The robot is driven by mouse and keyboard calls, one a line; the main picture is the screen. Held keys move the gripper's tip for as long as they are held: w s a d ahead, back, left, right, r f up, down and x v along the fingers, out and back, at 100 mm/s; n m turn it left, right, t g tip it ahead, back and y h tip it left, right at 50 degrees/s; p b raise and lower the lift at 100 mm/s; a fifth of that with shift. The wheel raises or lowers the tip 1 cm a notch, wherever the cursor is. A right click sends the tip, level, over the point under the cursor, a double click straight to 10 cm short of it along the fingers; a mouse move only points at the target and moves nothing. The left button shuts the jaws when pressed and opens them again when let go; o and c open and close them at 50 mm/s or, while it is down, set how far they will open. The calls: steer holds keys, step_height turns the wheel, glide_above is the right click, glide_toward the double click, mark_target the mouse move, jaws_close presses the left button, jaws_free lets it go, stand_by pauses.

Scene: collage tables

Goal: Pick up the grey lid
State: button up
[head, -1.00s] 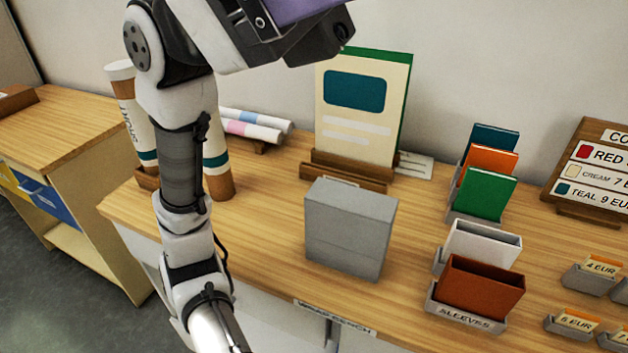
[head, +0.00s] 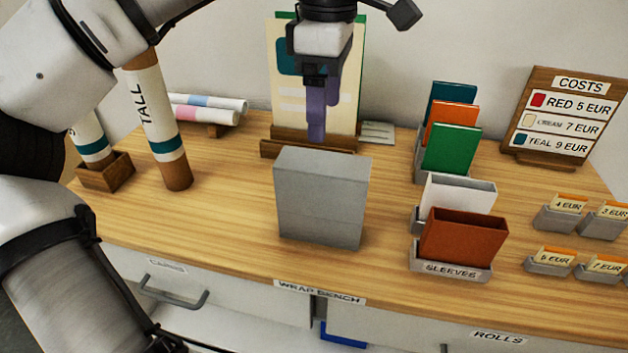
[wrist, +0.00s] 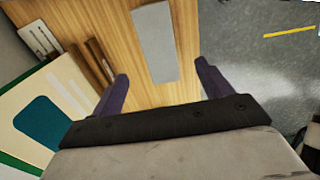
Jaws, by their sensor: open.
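The grey lid (head: 320,163) appears to be the upper part of the upright grey box on the wrap bench; I cannot clearly make out its lower edge in the head view. Its narrow flat top also shows in the wrist view (wrist: 155,42), lying ahead of and between the fingertips. My gripper (head: 316,138) has purple fingers pointing down and appears above the box top, with the cream board behind. In the wrist view my gripper (wrist: 163,78) has its two fingers wide apart with nothing between them. It does not touch the lid as far as I can see.
The cream board (head: 268,75) stands in a wooden holder (head: 280,148) behind the box. Coloured sleeves (head: 465,240) stand in racks to the right. A tall roll (head: 157,115) stands at left. Bench top (head: 225,200) is clear left of the box.

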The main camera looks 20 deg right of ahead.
step_height(320, 180, down, 8)
steer(key=shift+r, duration=0.2)
step_height(320, 180, down, 5)
steer(key=shift+w+f+p, duration=0.1)
steer(key=shift+p, duration=0.5)
steer(key=c, duration=1.1)
steer(key=shift+o, duration=0.2)
step_height(320, 180, up, 20)
steer(key=p, duration=0.2)
glide_above(323, 162)
